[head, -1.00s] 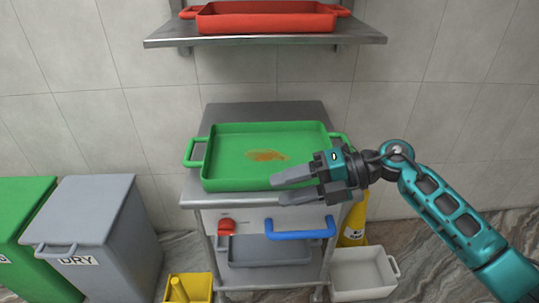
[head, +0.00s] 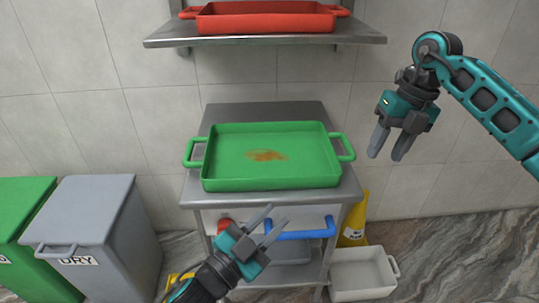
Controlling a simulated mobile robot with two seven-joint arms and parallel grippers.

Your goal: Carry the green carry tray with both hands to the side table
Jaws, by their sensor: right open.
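The green carry tray (head: 225,183) rests level on a grey metal stand (head: 265,110), with a loop handle at its left and right ends. An orange-brown smear (head: 266,156) marks its floor. My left gripper (head: 277,213) is open and empty, in front of the stand and below the tray's near edge in the picture. My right gripper (head: 386,156) is open and empty, pointing down to the right of the tray's right handle and apart from it. I cannot tell whether this stand is the side table.
A red tray (head: 265,22) sits on a wall shelf (head: 365,38) above. Grey (head: 95,220) and green (head: 22,215) bins stand at left. A yellow sign (head: 354,225) and white tub (head: 363,275) stand at right.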

